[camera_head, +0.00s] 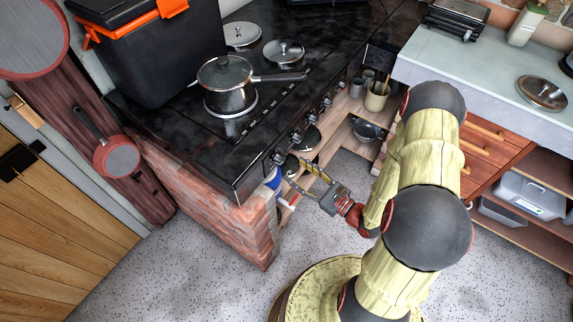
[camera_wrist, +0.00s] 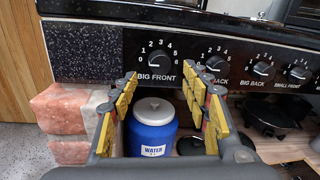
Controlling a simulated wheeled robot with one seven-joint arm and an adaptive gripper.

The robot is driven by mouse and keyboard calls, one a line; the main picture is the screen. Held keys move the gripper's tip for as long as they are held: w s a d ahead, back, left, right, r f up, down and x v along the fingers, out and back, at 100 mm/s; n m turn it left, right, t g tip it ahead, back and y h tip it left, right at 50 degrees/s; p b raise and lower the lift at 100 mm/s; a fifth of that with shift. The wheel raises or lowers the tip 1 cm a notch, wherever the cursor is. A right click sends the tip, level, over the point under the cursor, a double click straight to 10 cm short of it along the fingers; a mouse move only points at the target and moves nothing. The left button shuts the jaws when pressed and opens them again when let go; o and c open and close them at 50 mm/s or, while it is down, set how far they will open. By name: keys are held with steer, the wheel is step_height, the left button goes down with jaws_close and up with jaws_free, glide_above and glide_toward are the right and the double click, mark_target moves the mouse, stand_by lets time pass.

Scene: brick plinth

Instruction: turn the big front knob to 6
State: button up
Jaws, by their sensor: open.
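The big front knob (camera_wrist: 160,58) is a black round knob on the stove's black front panel, above the label BIG FRONT. Numbers 0 to 6 ring it; its pointer seems to be on the left, near 0, but is too small to be sure. In the head view the knob (camera_head: 278,158) is the one closest to the brick end. My gripper (camera_wrist: 164,86) is open and empty, its yellow-padded fingers on either side below the knob, apart from it. In the head view my gripper (camera_head: 299,184) is in front of the panel's brick end.
A blue WATER container (camera_wrist: 152,128) stands below the panel, between my fingers in the picture. A brick plinth (camera_head: 225,205) is at the left; a pot (camera_head: 228,95) stands on the stove.

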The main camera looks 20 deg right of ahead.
mark_target(283, 162)
steer(key=shift+b+x, duration=0.65)
steer(key=shift+x, duration=2.25)
steer(key=shift+c, duration=0.4)
steer(key=c, duration=1.1)
steer(key=shift+s, duration=0.1)
